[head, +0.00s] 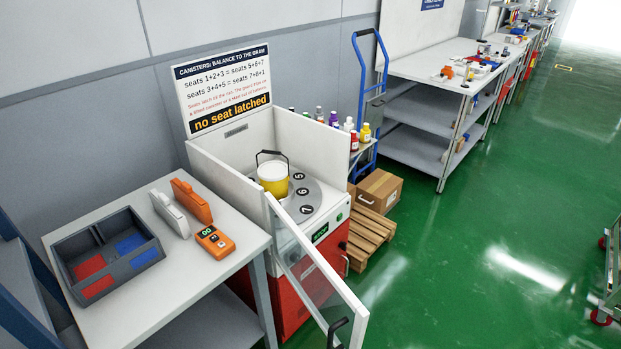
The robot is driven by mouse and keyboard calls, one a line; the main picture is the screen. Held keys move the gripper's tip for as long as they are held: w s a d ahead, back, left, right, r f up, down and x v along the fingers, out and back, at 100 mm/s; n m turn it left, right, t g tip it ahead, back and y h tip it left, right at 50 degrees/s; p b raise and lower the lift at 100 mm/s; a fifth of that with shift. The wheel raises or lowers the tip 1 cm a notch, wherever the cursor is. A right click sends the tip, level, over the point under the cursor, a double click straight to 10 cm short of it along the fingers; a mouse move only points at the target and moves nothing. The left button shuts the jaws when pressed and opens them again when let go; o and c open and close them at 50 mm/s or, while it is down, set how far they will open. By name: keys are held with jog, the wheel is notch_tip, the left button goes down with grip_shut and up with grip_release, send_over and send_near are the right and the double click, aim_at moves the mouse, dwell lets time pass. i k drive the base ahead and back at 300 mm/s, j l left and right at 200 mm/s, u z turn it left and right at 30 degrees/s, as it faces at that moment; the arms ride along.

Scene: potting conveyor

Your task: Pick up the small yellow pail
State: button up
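A small yellow pail (273,179) with a pale rim and a raised dark handle stands upright in the head view. It is on the grey round turntable (306,197) inside an open-topped white cabinet (229,172). The numbers 5, 6 and 7 show on the turntable, and the pail partly covers the other marks. The cabinet's clear front door (316,277) stands swung open toward me. My gripper is not in view.
A sign (229,92) behind the cabinet reads "no seat latched". A table (186,284) at left holds a divided dark tray (107,255) and an orange meter (215,241). A hand truck, carton (379,191) and pallet stand right of the cabinet.

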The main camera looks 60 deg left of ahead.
aim_at(274, 176)
jog(key=i+u, duration=0.25)
jog(key=i+l+u, duration=0.2)
jog(key=i, duration=0.25)
jog(key=i+j+u, duration=0.1)
jog(key=i+u, duration=0.15)
jog(key=u, duration=0.15)
jog(key=i+u, duration=0.2)
jog(key=u, duration=0.2)
jog(key=i+u, duration=0.25)
jog(key=u, duration=0.15)
jog(key=i+l+u, duration=0.1)
jog(key=i+u, duration=0.15)
jog(key=u, duration=0.15)
jog(key=i+j+u, duration=0.1)
jog(key=i+u, duration=0.65)
jog(key=i+l+u, duration=0.2)
jog(key=i+u, duration=0.15)
jog(key=i, duration=0.25)
